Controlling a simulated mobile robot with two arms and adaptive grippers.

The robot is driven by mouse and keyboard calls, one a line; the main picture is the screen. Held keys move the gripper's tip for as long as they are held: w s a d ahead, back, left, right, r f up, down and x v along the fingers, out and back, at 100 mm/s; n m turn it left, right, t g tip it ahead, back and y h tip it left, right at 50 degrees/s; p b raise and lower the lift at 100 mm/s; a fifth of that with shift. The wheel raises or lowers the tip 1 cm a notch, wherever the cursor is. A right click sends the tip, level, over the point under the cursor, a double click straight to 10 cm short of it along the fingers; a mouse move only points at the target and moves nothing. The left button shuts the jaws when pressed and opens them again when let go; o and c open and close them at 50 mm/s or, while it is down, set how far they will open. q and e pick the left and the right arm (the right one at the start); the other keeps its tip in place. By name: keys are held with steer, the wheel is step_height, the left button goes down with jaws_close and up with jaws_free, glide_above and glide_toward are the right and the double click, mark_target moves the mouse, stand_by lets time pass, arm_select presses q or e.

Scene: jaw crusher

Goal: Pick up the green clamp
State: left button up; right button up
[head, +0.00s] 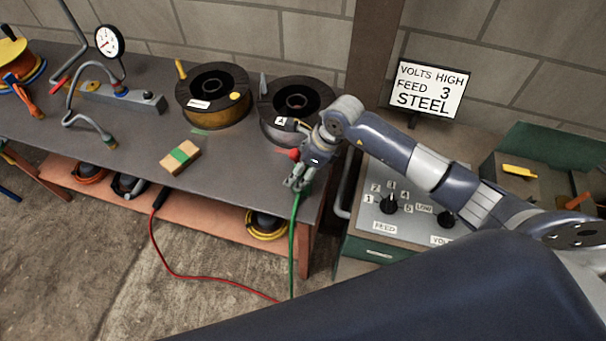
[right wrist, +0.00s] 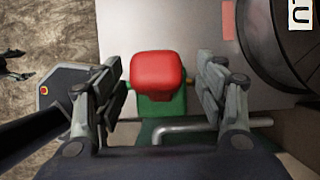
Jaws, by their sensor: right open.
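The green clamp (right wrist: 155,105) has a red, rounded top (right wrist: 158,70) and sits at the table's front right edge. In the right wrist view it lies between the two fingers of my right gripper (right wrist: 165,85), with a gap on each side. In the head view my right gripper (head: 298,183) hangs over that edge and hides most of the clamp. Its red part (head: 294,154) shows beside the gripper, and a green cable (head: 294,240) hangs down below. My right gripper is open.
Two wire spools (head: 214,100) (head: 296,103) stand behind on the dark table (head: 160,115). A control panel (head: 408,210) with knobs stands to the right. A red cable (head: 160,255) runs to the floor.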

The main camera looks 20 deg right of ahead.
steer(key=shift+x, duration=1)
steer(key=shift+r, duration=0.1)
steer(key=c, duration=1.3)
arm_select(q)
steer(key=shift+w+r, duration=0.3)
steer(key=shift+w, duration=0.15)
arm_select(e)
steer(key=shift+w, duration=0.1)
steer(key=shift+c, duration=1.2)
steer(key=shift+r, duration=0.1)
